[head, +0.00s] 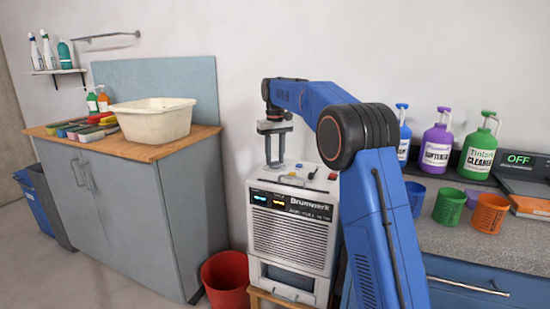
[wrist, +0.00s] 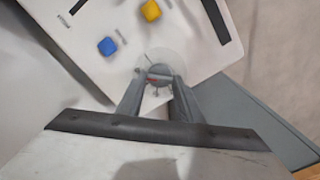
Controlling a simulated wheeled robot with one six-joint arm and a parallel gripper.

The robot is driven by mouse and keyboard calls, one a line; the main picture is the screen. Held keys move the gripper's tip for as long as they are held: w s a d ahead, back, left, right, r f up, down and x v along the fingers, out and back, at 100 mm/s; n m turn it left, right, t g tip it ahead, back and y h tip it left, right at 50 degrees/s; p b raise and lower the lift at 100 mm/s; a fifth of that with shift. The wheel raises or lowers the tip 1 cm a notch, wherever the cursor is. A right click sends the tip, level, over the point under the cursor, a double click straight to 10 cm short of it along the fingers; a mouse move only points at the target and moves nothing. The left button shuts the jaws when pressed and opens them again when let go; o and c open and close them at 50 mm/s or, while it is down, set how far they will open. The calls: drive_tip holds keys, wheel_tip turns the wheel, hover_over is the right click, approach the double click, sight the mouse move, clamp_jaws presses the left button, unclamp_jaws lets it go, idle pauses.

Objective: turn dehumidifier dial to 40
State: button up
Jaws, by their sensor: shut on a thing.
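The white dehumidifier (head: 292,235) stands in the middle of the head view, with small lit displays and a grille on its front. Its top also shows in the wrist view (wrist: 190,35). My gripper (head: 275,165) points down at the left part of this top. In the wrist view my gripper (wrist: 160,82) is shut on a round dial (wrist: 157,67) with a red pointer mark. The fingers hide part of the dial, and its scale numbers are too small to read.
A blue knob (wrist: 107,46) and a yellow knob (wrist: 150,10) sit near the dial. A red bucket (head: 226,283) stands left of the dehumidifier. A grey cabinet (head: 130,200) bears a cream basin (head: 153,120). Bottles and cups crowd the right counter (head: 440,230).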

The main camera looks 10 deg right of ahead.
idle(0.3)
drive_tip(key=o, duration=1.1)
drive_tip(key=shift+r, duration=0.1)
wheel_tip(320, 180, up, 17)
drive_tip(key=shift+r, duration=0.1)
idle(0.4)
